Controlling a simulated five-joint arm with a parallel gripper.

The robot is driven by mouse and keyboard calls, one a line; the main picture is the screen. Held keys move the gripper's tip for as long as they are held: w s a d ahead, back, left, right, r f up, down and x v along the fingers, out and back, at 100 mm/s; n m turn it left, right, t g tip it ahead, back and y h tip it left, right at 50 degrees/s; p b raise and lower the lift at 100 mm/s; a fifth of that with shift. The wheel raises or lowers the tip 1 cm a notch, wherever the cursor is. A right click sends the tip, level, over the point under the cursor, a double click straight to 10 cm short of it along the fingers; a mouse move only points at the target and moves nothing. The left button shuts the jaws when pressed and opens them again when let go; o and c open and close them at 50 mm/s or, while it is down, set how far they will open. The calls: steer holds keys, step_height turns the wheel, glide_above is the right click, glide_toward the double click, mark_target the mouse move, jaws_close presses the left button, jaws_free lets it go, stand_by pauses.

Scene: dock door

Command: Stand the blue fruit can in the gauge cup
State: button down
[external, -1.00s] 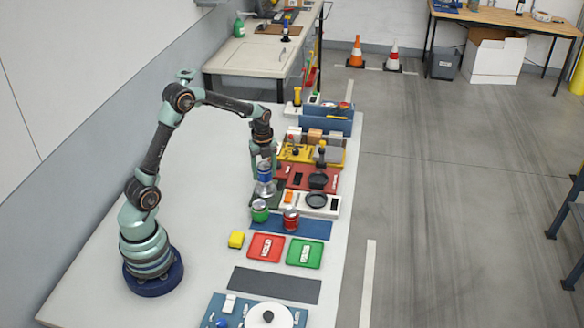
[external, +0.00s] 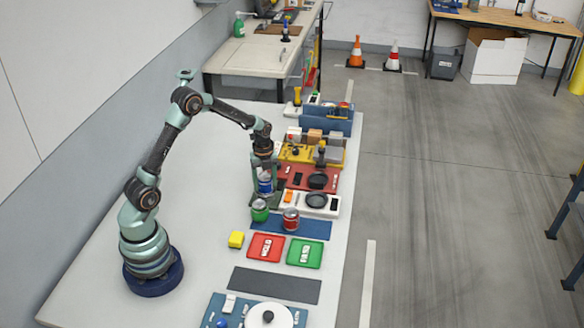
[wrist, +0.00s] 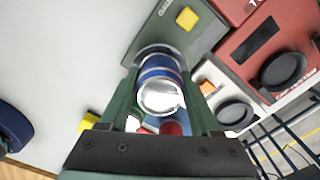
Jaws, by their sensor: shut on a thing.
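The blue fruit can (external: 265,184) is upright between the fingers of my gripper (external: 264,178), which is shut on it. In the wrist view the blue can (wrist: 162,71) shows its shiny lid toward the camera, with a finger on either side. The gauge cup shows as a dark round rim (wrist: 152,48) around the can's far end, on a grey-green plate (wrist: 182,42) with a yellow button. The can is at the cup and looks lowered into it; its bottom is hidden, so I cannot tell whether it rests on the cup floor.
A green can (external: 259,211) and a red can (external: 290,219) stand close in front on a blue mat (external: 315,229). A white station with a black dish (external: 316,200) is to the right. Red (external: 266,247) and green (external: 304,253) trays lie nearer. The bench left of the cup is clear.

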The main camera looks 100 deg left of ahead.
mark_target(265, 176)
steer(key=shift+f, duration=0.55)
steer(key=shift+c, duration=0.5)
jaws_free()
steer(key=shift+d, duration=0.1)
step_height(265, 176, up, 13)
steer(key=shift+f, duration=0.1)
steer(key=shift+w+r, duration=0.1)
steer(key=shift+r, duration=0.15)
steer(key=w+d+r+n+t+y, duration=0.1)
steer(key=w+d+r+n, duration=0.35)
steer(key=d, duration=0.65)
steer(key=d+r+n+t, duration=0.1)
steer(key=d+n+t, duration=0.1)
steer(key=d, duration=1.1)
steer(key=d+r+n+t+h, duration=0.1)
steer(key=d+n, duration=0.4)
steer(key=d, duration=0.8)
steer(key=shift+s+d+r+t, duration=0.35)
steer(key=shift+d+t, duration=0.05)
steer(key=shift+t, duration=0.4)
